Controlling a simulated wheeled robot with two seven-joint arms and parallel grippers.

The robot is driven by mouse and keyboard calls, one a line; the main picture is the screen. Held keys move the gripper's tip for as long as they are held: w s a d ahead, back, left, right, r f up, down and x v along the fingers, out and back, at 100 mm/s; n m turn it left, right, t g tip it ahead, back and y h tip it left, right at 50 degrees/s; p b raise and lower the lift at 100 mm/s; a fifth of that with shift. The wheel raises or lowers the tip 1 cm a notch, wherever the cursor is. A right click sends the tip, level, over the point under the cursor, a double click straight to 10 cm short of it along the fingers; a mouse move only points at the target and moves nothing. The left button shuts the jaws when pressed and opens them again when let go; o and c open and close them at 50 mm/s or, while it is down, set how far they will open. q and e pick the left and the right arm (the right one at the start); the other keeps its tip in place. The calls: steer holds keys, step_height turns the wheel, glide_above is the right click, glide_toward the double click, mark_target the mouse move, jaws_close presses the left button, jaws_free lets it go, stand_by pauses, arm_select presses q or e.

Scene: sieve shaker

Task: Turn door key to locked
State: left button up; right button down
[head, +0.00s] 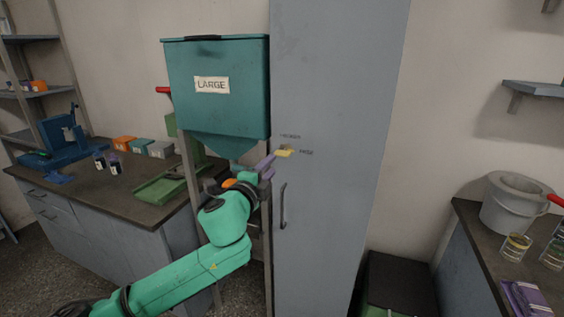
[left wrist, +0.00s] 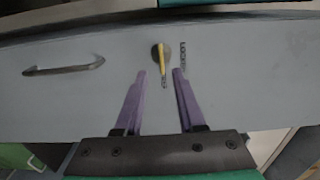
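The yellow key (head: 284,153) sits in the lock on the tall grey cabinet door (head: 325,220). It lies level, pointing right toward a small label (head: 306,152); another label (head: 290,136) is above it. My left gripper (head: 271,163) has purple fingers and is just left of and below the key. In the left wrist view the gripper (left wrist: 159,72) is open, and the key (left wrist: 162,62) shows between and slightly beyond the fingertips, with a dark round lock plate behind it. I cannot tell whether the fingers touch it. My right gripper is not in view.
A door handle (head: 283,206) is below the key; it also shows in the left wrist view (left wrist: 64,69). A teal hopper (head: 218,95) marked LARGE hangs close above my left arm. A workbench (head: 150,213) is left, another bench with a grey pot (head: 514,203) right.

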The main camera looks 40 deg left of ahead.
mark_target(280, 156)
arm_select(q)
steer(key=p+x, duration=0.1)
steer(key=x, duration=0.5)
steer(key=shift+w+r, duration=0.2)
steer(key=shift+w+a+f, duration=0.1)
steer(key=shift+w+a, duration=0.1)
steer(key=shift+w, duration=0.25)
steer(key=shift+d, duration=0.1)
jaws_close()
